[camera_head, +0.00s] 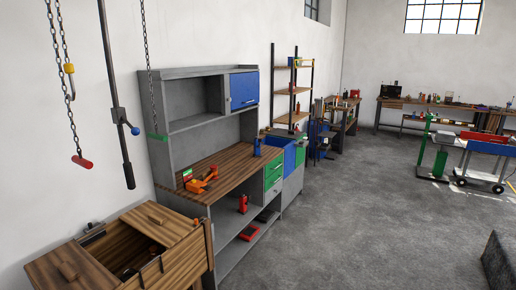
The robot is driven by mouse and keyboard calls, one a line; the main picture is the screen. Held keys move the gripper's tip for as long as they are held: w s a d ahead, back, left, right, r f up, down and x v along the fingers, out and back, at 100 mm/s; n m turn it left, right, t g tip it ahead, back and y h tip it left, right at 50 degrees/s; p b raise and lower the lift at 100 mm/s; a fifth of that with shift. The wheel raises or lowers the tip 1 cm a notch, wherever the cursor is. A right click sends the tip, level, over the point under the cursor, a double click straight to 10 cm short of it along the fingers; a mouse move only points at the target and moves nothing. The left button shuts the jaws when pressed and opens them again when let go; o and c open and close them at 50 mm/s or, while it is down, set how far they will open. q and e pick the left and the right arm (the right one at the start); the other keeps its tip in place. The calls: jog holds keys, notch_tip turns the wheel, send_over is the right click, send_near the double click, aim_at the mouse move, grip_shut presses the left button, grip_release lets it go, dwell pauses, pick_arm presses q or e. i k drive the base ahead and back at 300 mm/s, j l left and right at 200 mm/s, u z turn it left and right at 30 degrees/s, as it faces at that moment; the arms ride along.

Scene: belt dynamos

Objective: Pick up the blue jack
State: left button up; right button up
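A small blue object that looks like the blue jack (257,147) stands upright on the wooden top of the grey workbench (232,163), near its far end. It is small in the head view, so its details are hard to tell. Neither my left nor my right gripper is in view, and nothing touches the blue jack.
An orange tool (200,182) lies on the bench's near end. Red items (243,204) sit on its lower shelves. A wooden chest (163,249) stands in front at the left. Chains (66,90) hang above. The grey floor (345,225) right of the bench is clear.

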aim_at(257, 149)
jog(key=i+l+z, duration=0.4)
jog(key=i+z, duration=0.15)
jog(key=i, duration=0.3)
jog(key=i+l+z, duration=0.1)
jog(key=i+z, duration=0.2)
jog(key=i, duration=0.15)
jog(key=i+l+u, duration=0.2)
jog(key=i, duration=0.35)
jog(key=i+l+u, duration=0.2)
jog(key=i, duration=0.3)
jog(key=i+l+u, duration=0.2)
jog(key=i, duration=0.35)
